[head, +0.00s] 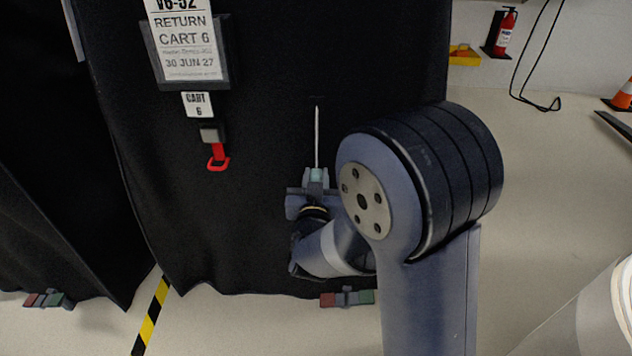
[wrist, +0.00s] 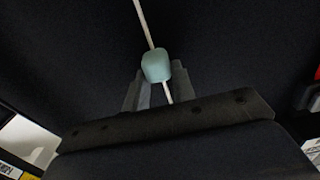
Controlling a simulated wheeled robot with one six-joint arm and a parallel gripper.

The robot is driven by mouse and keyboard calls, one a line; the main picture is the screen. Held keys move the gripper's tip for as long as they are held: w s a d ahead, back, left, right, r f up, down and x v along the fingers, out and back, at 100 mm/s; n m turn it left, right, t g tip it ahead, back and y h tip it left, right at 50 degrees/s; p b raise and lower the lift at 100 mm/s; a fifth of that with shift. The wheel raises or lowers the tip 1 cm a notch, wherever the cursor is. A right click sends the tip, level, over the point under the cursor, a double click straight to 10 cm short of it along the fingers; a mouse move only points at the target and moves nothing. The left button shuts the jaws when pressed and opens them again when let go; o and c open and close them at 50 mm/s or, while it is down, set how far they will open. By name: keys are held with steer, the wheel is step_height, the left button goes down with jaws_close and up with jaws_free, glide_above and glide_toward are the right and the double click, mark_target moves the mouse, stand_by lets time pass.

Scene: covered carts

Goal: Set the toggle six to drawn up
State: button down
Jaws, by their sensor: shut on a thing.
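The toggle (head: 316,175) is a small pale green piece on a white cord (head: 317,138) that hangs down the black cover of cart 6 (head: 265,130). It also shows in the wrist view (wrist: 156,66), with cord running on above and below it. My gripper (head: 315,182) is shut on the toggle near the cord's lower part, in front of the cover. In the wrist view my gripper's fingertips (wrist: 156,75) stand on either side of it. The cord's tail below the toggle is partly hidden by my gripper.
A sign reading "RETURN CART 6" (head: 188,50), a small tag (head: 198,104) and a red buckle strap (head: 218,157) hang to the left. Red and green pedals (head: 347,298) lie at the cover's foot. A fire extinguisher (head: 502,32) stands back right.

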step_height(320, 180, up, 8)
steer(key=p, duration=0.4)
steer(key=c, duration=1.2)
jaws_free()
steer(key=shift+o, duration=0.2)
steer(key=p, duration=0.2)
glide_toward(317, 138)
steer(key=s, duration=0.4)
steer(key=shift+s+a, duration=0.15)
steer(key=shift+s, duration=0.2)
steer(key=shift+w, duration=0.15)
